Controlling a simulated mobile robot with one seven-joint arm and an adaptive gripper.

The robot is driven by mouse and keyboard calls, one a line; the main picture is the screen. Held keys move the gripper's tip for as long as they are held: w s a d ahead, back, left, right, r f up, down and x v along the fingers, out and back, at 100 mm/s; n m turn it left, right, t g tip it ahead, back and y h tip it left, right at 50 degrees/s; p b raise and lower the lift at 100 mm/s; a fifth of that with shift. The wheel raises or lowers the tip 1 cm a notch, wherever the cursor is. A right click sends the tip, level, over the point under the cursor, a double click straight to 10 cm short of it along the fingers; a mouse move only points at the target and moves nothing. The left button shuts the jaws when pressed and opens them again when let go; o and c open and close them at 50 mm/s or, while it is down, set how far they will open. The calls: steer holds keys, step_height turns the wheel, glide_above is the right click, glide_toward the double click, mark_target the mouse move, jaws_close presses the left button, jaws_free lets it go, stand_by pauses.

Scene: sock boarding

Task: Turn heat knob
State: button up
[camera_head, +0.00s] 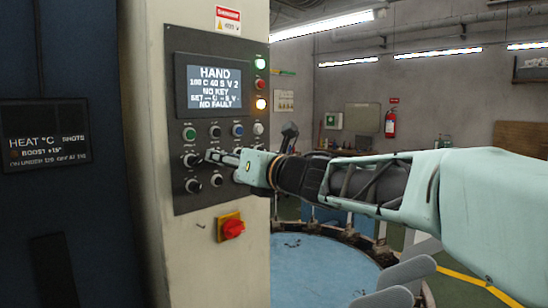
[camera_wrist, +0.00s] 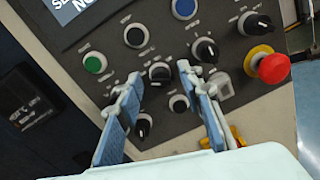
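The control panel (camera_head: 222,110) carries rows of buttons and black knobs; their small labels are unreadable, so I cannot tell which one is the heat knob. My gripper (camera_head: 222,157) is at the panel's second row, partly hiding the knobs there. In the wrist view, my gripper (camera_wrist: 157,77) is open, its blue-padded fingers on either side of a black knob (camera_wrist: 160,71). A gap shows between fingers and knob; I cannot tell if either touches. Other black knobs sit lower left (camera_wrist: 143,126), below (camera_wrist: 179,104) and to the right (camera_wrist: 206,50).
The display (camera_head: 214,86) reads HAND and NO FAULT. A dark sign (camera_head: 45,134) reads HEAT °C. A red emergency button (camera_wrist: 273,68) is right of the fingers. A red-and-yellow switch (camera_head: 230,226) sits below the panel. A round blue table (camera_head: 315,270) stands behind my arm.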

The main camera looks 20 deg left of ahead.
steer(key=shift+c, duration=0.6)
jaws_close()
steer(key=shift+r+m, duration=0.1)
steer(key=shift+m, duration=0.2)
steer(key=shift+r+m+p, duration=0.1)
steer(key=shift+m+p, duration=1.75)
steer(key=shift+m, duration=1.65)
